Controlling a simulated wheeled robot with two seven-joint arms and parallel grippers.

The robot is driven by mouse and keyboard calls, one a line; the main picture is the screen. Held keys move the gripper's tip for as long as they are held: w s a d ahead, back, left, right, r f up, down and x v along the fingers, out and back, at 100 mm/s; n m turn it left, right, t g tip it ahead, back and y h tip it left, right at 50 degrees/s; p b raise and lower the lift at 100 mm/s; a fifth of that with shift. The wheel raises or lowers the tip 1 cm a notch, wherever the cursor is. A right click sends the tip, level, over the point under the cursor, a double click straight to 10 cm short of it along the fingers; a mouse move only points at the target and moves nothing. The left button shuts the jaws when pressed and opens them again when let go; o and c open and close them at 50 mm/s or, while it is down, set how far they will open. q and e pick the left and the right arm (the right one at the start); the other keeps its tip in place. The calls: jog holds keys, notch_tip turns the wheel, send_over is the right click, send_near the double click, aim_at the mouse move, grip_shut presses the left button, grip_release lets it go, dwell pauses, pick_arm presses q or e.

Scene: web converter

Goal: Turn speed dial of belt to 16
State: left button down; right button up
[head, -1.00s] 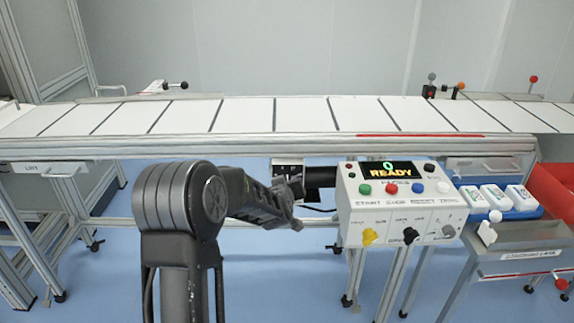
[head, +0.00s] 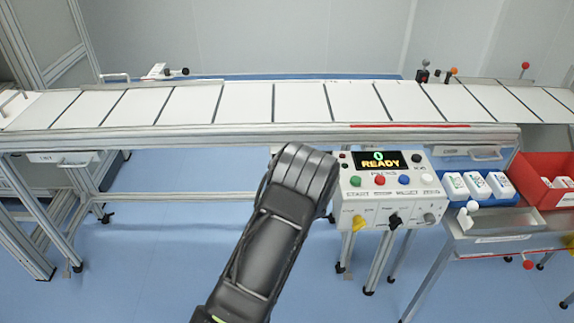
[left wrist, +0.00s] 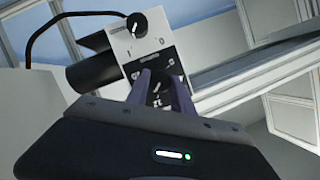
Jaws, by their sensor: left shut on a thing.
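In the left wrist view, a white drive box (left wrist: 142,48) carries a black upper knob (left wrist: 137,23) and a lower black dial (left wrist: 157,86) with a white pointer mark. The two purple-grey fingers of my left gripper (left wrist: 161,78) stand on either side of the lower dial and are shut on it. In the head view my left forearm hides the gripper and the drive box. The belt (head: 247,102) runs across the picture. My right gripper is not in view.
A control panel (head: 345,185) with coloured buttons and knobs stands right of my arm; its display (head: 378,158) reads 0 READY. Further right are a blue tray (head: 484,199) with white packs and a red bin (head: 535,182). A black motor (left wrist: 93,70) adjoins the drive box.

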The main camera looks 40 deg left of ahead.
pick_arm(q)
jog(key=shift+f+m+g+y, duration=0.1)
jog(key=shift+m+g+y, duration=0.2)
jog(key=shift+m+y, duration=1.2)
jog(key=shift+m+h, duration=0.3)
jog(key=shift+m, duration=0.1)
jog(key=c, duration=1.1)
grip_release()
jog(key=v, duration=0.8)
jog(key=shift+w+f, duration=0.1)
